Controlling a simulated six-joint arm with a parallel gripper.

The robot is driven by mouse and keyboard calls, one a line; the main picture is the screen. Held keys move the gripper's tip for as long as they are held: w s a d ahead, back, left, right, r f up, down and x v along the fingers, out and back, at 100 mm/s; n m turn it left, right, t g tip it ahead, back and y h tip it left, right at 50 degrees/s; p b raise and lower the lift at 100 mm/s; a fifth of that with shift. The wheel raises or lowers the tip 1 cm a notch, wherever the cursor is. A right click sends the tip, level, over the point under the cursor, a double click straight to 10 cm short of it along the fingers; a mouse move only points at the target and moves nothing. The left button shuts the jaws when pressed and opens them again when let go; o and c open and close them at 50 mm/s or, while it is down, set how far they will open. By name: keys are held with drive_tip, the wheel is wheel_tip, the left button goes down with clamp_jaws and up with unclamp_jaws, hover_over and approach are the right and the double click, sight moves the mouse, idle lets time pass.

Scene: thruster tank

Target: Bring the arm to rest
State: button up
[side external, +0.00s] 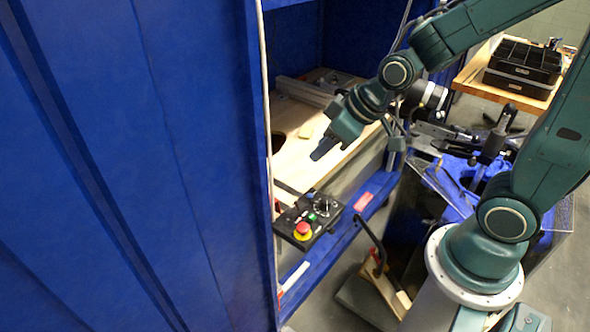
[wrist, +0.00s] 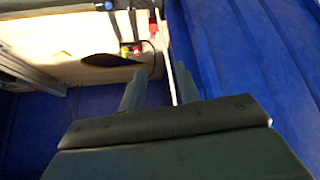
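My arm reaches in from the right in the side external view. My gripper (side external: 322,152) hangs in the air in front of the opening of the blue cabinet (side external: 165,150), above the wooden work surface (side external: 345,163). In the wrist view my gripper (wrist: 159,84) shows two fingers standing apart with nothing between them, so it is open and empty. It touches nothing that I can see.
A control box with a red stop button (side external: 303,229) sits at the cabinet's front edge, below my gripper. A small yellowish block (side external: 304,130) lies on the wooden surface beside a dark round hole. A black organizer (side external: 522,66) stands on a back-right table.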

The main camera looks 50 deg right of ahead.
drive_tip(key=s+d+r+m, duration=0.1)
drive_tip(key=s+r, duration=0.4)
drive_tip(key=s, duration=0.2)
drive_tip(key=s+d+r+m+h, duration=0.1)
drive_tip(key=s+r, duration=0.4)
drive_tip(key=s, duration=0.2)
drive_tip(key=shift+s+d+m+g, duration=0.25)
drive_tip(key=shift+s+m+g, duration=0.15)
idle(0.4)
